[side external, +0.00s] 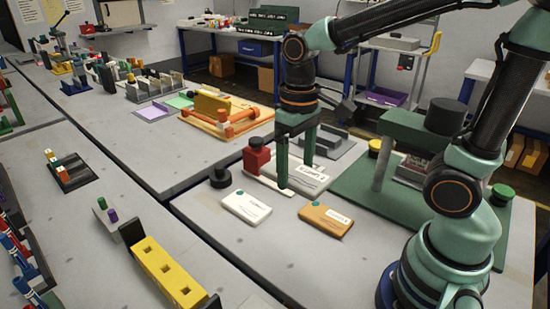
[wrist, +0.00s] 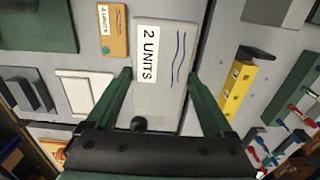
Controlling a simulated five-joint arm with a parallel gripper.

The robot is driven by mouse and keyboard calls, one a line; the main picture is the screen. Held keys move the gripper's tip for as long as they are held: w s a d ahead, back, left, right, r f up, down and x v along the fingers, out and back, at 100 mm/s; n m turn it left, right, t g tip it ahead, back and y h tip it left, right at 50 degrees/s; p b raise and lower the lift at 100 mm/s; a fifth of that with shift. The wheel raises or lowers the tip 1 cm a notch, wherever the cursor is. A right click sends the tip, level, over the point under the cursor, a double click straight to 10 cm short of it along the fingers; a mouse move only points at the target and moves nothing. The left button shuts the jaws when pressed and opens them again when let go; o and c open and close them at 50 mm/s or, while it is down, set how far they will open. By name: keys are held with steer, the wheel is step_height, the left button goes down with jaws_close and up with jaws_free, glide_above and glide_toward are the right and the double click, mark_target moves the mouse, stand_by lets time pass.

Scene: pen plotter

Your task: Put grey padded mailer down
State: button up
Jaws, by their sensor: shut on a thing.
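My gripper (side external: 294,180) points down and is shut on the grey padded mailer (side external: 311,179), which has a white label. In the wrist view the mailer (wrist: 174,90) lies between the two green fingers (wrist: 160,75), with its "2 UNITS" label facing the camera and blue pen lines beside it. In the side view a finger hides part of it. I cannot tell how far it is above the bench, or whether it touches anything below.
A white mailer (side external: 247,207) and an orange mailer (side external: 326,219) lie in front of my gripper. A green machine (side external: 420,132) stands right.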

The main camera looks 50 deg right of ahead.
mark_target(290, 158)
steer(key=w+d, duration=0.1)
steer(key=w, duration=0.1)
steer(key=w+d+f, duration=0.1)
steer(key=w+d, duration=0.1)
steer(key=shift+f, duration=0.2)
steer(key=s+a, duration=0.1)
steer(key=s+a+r, duration=0.1)
steer(key=s, duration=0.1)
steer(key=s+a, duration=0.2)
steer(key=shift+s+r, duration=0.25)
steer(key=shift+r, duration=0.1)
step_height(290, 158, down, 20)
steer(key=shift+r, duration=0.2)
steer(key=shift+f, duration=0.1)
stand_by(0.3)
steer(key=shift+f, duration=0.1)
steer(key=o, duration=1.1)
